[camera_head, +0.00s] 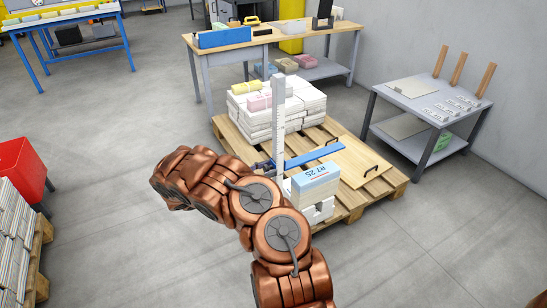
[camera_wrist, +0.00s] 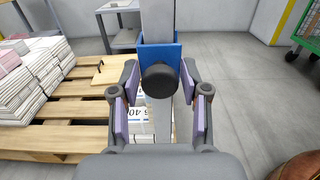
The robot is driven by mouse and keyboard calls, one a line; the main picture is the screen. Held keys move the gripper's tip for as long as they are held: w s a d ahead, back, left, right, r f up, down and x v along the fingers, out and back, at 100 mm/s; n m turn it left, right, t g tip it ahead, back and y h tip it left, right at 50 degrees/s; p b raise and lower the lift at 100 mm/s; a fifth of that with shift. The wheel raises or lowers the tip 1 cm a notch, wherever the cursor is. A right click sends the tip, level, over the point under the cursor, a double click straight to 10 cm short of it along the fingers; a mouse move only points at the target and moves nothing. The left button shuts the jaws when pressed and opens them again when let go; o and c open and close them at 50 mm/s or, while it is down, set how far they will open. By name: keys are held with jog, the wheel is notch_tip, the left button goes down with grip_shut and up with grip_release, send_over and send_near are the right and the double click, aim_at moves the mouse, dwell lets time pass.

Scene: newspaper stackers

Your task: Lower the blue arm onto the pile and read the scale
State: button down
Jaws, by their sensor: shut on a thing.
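The blue arm (camera_head: 316,156) juts right from an upright pale scale post (camera_head: 278,105) and is above a small pile (camera_head: 316,188) with a pale blue top layer. A gap shows between arm and pile. In the wrist view, the blue collar (camera_wrist: 177,53) is around the post, with a round black knob (camera_wrist: 159,81) facing me. My gripper (camera_wrist: 160,112) is shut on the knob, its purple pads at either side. Part of the pile shows low between the fingers. The scale's markings are too small to read. My arm hides part of the post's foot in the head view.
A wooden pallet (camera_head: 385,181) carries the post, white bundles (camera_head: 303,103) and a board with black handles (camera_head: 345,165). A grey side table (camera_head: 425,103) is right and a workbench (camera_head: 225,50) behind. A red bin (camera_head: 22,165) is left. The floor at right front is clear.

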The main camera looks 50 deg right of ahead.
notch_tip(320, 180, down, 6)
jog(key=b, duration=0.2)
dwell(0.3)
jog(key=c, duration=0.8)
grip_release()
jog(key=shift+o, duration=0.2)
jog(key=v, duration=1.2)
